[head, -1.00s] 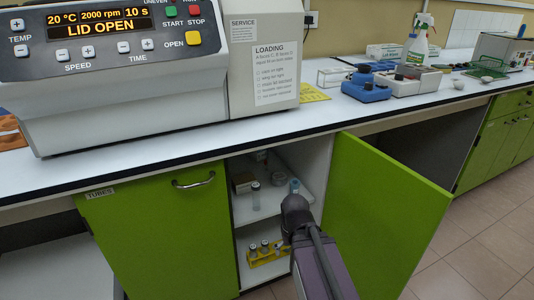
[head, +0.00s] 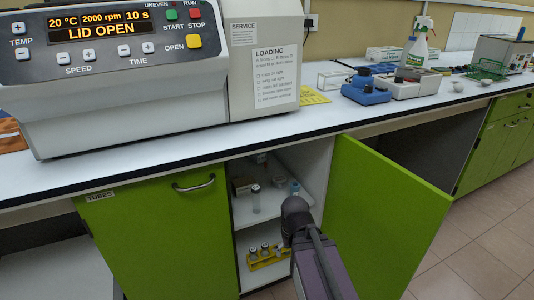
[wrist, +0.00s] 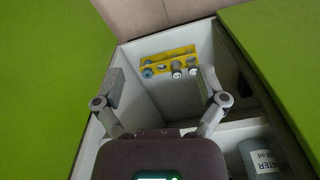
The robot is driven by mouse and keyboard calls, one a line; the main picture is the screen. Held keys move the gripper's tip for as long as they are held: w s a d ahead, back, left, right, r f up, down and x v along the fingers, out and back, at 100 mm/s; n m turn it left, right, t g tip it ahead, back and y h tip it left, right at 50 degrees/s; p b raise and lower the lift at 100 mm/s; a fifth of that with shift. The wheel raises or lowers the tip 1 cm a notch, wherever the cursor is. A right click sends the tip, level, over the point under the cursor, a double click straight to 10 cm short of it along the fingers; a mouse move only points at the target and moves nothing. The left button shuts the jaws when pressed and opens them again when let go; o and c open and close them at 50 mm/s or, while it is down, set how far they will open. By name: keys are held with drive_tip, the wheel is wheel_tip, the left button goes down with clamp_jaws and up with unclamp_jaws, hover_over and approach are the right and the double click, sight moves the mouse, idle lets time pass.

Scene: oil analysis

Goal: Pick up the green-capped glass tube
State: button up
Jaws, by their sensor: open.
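A yellow rack (wrist: 181,53) holding several capped tubes (wrist: 176,68) stands in the lower compartment of the open cabinet. In the head view the rack (head: 262,263) is on the lower level. The caps look grey, white and bluish; I cannot tell which one is green. My gripper (wrist: 162,84) is open and empty, its fingers spread at the compartment's mouth on either side of the rack in the wrist view, apart from the tubes. In the head view my arm hides the gripper's fingers.
The upper shelf holds a capped vial (head: 256,200), a blue-topped bottle (head: 295,188) and a small box (head: 242,186). A water bottle (wrist: 260,158) shows at the lower right of the wrist view. The open green door (head: 380,220) stands right of my arm.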

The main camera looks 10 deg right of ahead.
drive_tip(key=w+r+t+p, duration=0.1)
drive_tip(key=w+r+t, duration=0.2)
drive_tip(key=w, duration=0.6)
drive_tip(key=w+r+t+p, duration=0.15)
drive_tip(key=w+t, duration=0.25)
drive_tip(key=w, duration=0.5)
drive_tip(key=t, duration=0.6)
approach(268, 152)
drive_tip(key=s, duration=0.2)
drive_tip(key=shift+s+a+r+p, duration=0.1)
drive_tip(key=shift+a+r+p, duration=0.15)
drive_tip(key=shift+r+p, duration=0.15)
drive_tip(key=b+x, duration=0.3)
drive_tip(key=x, duration=0.4)
drive_tip(key=shift+w+d, duration=0.1)
drive_tip(key=shift+w, duration=0.1)
drive_tip(key=shift+w+f, duration=0.2)
drive_tip(key=shift+w, duration=0.35)
drive_tip(key=shift+r+b+x, duration=0.15)
drive_tip(key=shift+b+x, duration=0.35)
drive_tip(key=shift+x, duration=0.8)
drive_tip(key=shift+r+b+x, duration=0.1)
drive_tip(key=shift+b+x, duration=0.4)
drive_tip(key=shift+x, duration=0.85)
drive_tip(key=shift+w, duration=0.1)
